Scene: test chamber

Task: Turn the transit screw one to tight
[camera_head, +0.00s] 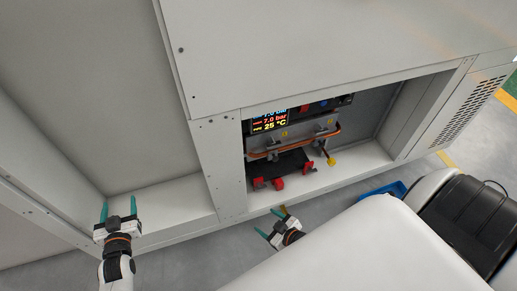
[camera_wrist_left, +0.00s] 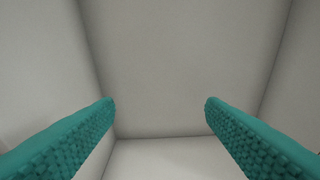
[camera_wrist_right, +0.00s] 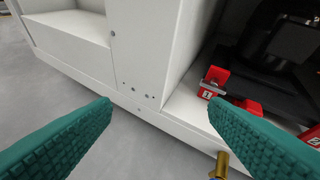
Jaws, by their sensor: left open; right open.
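A red block marked 1 (camera_wrist_right: 211,84) stands on the floor of the open cabinet bay, beside a black base; it also shows in the head view (camera_head: 258,183). A brass cylindrical piece (camera_wrist_right: 220,166) shows at the lower edge of the right wrist view, partly behind the right finger; I cannot tell whether it is the transit screw. My right gripper (camera_head: 268,222) is open and empty in front of the bay's lower edge, apart from the red block. My left gripper (camera_head: 118,205) is open and empty in the left cabinet recess.
More red blocks (camera_head: 279,183) stand around the black base (camera_head: 282,164). Copper pipes (camera_head: 300,142) and a lit display (camera_head: 268,120) are above. A blue crate (camera_head: 385,192) lies on the floor. The left recess is bare.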

